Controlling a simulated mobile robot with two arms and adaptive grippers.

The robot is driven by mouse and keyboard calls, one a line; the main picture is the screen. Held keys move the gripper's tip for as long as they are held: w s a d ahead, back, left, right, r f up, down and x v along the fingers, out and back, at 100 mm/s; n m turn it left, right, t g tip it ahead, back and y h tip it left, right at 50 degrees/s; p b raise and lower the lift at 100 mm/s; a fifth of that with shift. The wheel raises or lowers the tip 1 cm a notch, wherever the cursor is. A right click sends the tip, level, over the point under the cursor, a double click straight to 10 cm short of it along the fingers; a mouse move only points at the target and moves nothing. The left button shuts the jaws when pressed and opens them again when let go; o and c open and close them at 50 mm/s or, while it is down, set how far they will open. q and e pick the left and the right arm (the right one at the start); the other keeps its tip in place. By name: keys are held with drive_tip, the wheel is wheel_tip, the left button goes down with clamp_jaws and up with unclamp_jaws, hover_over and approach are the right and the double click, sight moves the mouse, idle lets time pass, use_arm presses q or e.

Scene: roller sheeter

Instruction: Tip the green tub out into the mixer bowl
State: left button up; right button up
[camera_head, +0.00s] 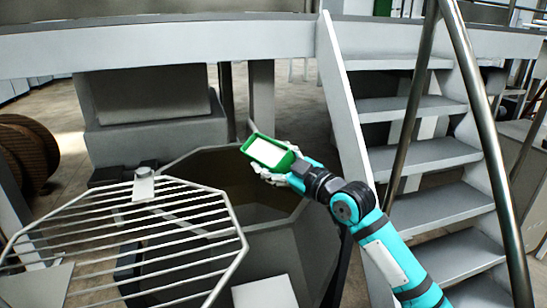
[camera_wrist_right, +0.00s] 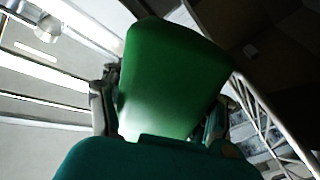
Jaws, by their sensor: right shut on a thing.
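The green tub (camera_head: 268,151) is held by my right gripper (camera_head: 280,171) above the right back rim of the mixer bowl (camera_head: 268,238). The tub is tilted, with a white face turned up toward the head camera; I cannot tell if that is its content or a lid. In the right wrist view the tub (camera_wrist_right: 172,80) fills the middle, and the right gripper's fingers (camera_wrist_right: 160,125) are shut on its two sides. The bowl is a large grey angular vessel with a dark, shadowed inside. My left gripper is not in view.
A barred grille guard (camera_head: 150,228) stands over the left of the bowl. Metal stairs (camera_head: 420,155) with a handrail (camera_head: 490,140) rise close to the right of my right arm. A grey platform beam (camera_head: 180,45) crosses behind. A brown spool (camera_head: 30,145) stands at left.

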sight(259, 161)
drive_tip(key=n+b, duration=0.1)
drive_tip(key=f+n+b, duration=0.1)
drive_tip(key=n+b, duration=0.2)
drive_tip(key=n, duration=0.1)
drive_tip(key=a+r+n, duration=0.1)
drive_tip(key=n, duration=0.1)
drive_tip(key=s+r+n+b, duration=0.1)
drive_tip(key=n, duration=0.1)
drive_tip(key=shift+a+y+b, duration=0.25)
drive_tip(key=shift+y+b, duration=0.05)
drive_tip(key=n, duration=0.2)
drive_tip(key=shift+s+a+n+b, duration=0.1)
drive_tip(key=shift+s+n+b, duration=0.1)
drive_tip(key=shift+n+b, duration=0.15)
drive_tip(key=shift+s+a+n+y, duration=0.15)
drive_tip(key=shift+n+y, duration=0.15)
drive_tip(key=shift+n, duration=0.55)
drive_tip(key=shift+a+r+n, duration=0.1)
drive_tip(key=shift+n, duration=0.7)
drive_tip(key=shift+s+n+g+p, duration=0.1)
drive_tip(key=shift+n+g+p, duration=0.2)
drive_tip(key=shift+n+p, duration=0.5)
drive_tip(key=shift+s+a+f+n, duration=0.15)
drive_tip(key=shift+a+f+n, duration=0.15)
drive_tip(key=shift+n, duration=0.4)
drive_tip(key=shift+f, duration=0.1)
